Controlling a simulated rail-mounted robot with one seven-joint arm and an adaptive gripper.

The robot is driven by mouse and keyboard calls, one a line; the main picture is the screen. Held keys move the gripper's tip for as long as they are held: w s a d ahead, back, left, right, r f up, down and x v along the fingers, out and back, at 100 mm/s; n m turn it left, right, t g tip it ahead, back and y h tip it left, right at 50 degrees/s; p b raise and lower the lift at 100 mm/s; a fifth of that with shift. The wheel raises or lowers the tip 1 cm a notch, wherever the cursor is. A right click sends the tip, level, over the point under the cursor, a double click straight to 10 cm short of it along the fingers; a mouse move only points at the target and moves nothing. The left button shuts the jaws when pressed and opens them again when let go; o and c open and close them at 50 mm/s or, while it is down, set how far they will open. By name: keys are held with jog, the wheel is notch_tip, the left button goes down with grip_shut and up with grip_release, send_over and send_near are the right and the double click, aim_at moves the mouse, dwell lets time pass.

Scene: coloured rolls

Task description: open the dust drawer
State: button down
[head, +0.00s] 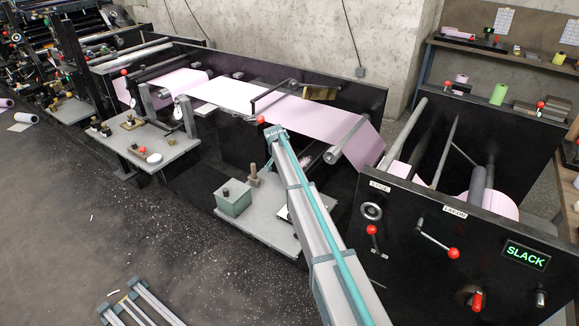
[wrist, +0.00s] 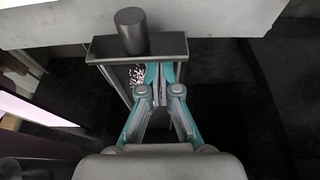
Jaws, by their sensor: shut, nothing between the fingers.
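In the wrist view, the dust drawer (wrist: 108,49) shows as a narrow dark metal box with a flat front plate and a dark round knob (wrist: 130,32). Pale speckled bits (wrist: 137,74) lie inside it, so it stands at least partly open. My gripper (wrist: 158,72) is shut and empty. Its fingertips are over or inside the drawer, close behind the front plate, with the knob on the plate's other side. I cannot tell whether they touch the plate. In the head view I cannot make out the drawer or the gripper; my arm covers part of the machine.
A pale ledge (wrist: 215,18) runs along the top of the wrist view. In the head view, a green box (head: 233,197) stands on a grey plate beside my arm. A black panel (head: 450,245) with red-knobbed cranks and a SLACK display stands right. Open floor lies left.

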jog(key=s+a+b, duration=0.1)
jog(key=s+a, duration=0.2)
jog(key=s, duration=0.1)
jog(key=s+a+b, duration=0.1)
jog(key=s+a, duration=0.3)
jog(key=s, duration=0.1)
jog(key=s+a+b, duration=0.1)
jog(key=s+a, duration=0.2)
jog(key=s, duration=0.2)
jog(key=shift+a, duration=0.4)
jog(key=shift+w, duration=0.1)
